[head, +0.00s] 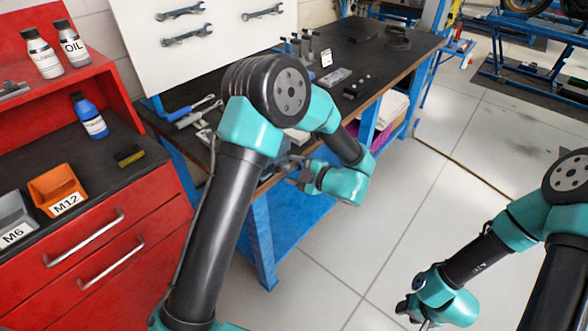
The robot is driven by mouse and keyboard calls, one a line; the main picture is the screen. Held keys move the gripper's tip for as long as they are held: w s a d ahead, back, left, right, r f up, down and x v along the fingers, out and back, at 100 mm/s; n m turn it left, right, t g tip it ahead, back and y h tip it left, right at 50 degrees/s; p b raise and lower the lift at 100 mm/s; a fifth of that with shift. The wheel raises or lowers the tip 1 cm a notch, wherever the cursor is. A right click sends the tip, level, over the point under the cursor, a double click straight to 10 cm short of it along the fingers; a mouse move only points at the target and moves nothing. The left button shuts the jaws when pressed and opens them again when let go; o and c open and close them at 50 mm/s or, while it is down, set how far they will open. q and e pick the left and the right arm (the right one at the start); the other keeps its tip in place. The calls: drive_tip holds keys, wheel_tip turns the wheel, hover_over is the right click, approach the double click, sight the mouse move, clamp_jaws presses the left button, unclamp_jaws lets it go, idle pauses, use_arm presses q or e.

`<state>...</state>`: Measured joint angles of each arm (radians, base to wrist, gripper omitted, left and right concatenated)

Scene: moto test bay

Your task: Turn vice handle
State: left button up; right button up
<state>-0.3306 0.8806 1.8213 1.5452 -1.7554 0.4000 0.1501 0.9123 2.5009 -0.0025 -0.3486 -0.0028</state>
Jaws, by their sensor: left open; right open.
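I cannot make out the vice or its handle with certainty. My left arm covers the middle of the workbench (362,48) and may hide them. A grey metal part shows at the bench's front edge, close behind my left gripper (296,174), but its shape is unclear. My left gripper is open beside that edge, with its fingers pointing left; I cannot tell whether it touches anything. My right gripper (405,306) is open and empty, low over the floor at the lower right, well away from the bench.
A red cabinet (88,268) at the left holds an orange M12 bin (57,190), a grey M6 bin (12,222) and a blue bottle (90,116). Wrenches (187,35) hang on a white board.

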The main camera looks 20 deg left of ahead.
use_arm(q)
drive_tip(key=v, duration=1.7)
drive_tip(key=shift+d, duration=0.1)
drive_tip(key=s+f+m+t, duration=0.1)
drive_tip(key=s+a+f+m+t+y, duration=0.1)
drive_tip(key=s+m, duration=0.1)
drive_tip(key=shift+a, duration=0.15)
drive_tip(key=shift+c, duration=0.3)
drive_tip(key=x, duration=1.7)
drive_tip(key=shift+w+a+r, duration=0.1)
drive_tip(key=shift+w+r, duration=0.05)
drive_tip(key=shift+w, duration=0.1)
